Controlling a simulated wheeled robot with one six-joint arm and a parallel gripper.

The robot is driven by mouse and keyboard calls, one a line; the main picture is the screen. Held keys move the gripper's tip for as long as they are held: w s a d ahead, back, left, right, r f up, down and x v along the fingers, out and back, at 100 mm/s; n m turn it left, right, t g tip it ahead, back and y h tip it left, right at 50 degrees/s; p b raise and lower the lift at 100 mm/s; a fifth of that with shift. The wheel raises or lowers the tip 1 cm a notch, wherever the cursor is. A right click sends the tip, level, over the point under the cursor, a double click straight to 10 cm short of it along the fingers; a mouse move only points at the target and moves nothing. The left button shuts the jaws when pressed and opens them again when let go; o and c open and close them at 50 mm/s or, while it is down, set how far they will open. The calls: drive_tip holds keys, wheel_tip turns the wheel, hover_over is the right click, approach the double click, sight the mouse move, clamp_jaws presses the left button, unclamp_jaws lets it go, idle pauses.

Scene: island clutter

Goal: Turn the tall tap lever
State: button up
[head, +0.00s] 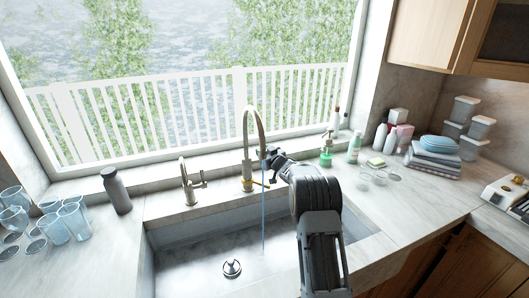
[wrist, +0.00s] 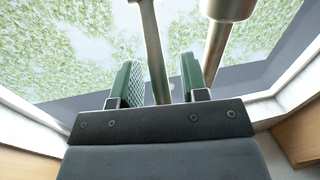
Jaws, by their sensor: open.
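The tall tap (head: 247,135) is a brushed, arched metal spout behind the sink. A thin blue stream of water (head: 263,215) falls from it into the basin. Its lever (head: 260,183) sticks out low on the right of its base, partly behind my gripper. My gripper (head: 268,160) is just right of the tap's column, above the lever. In the wrist view my gripper's two green-padded fingers (wrist: 158,80) stand apart. A slim metal bar (wrist: 153,45) shows between or just beyond them; I cannot tell whether they touch it.
A shorter tap (head: 187,182) stands to the left, near a dark bottle (head: 116,191) and several glasses (head: 73,219). A green soap bottle (head: 326,150) stands right of my arm. The window is behind.

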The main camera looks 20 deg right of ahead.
drive_tip(key=shift+c, duration=0.4)
clamp_jaws()
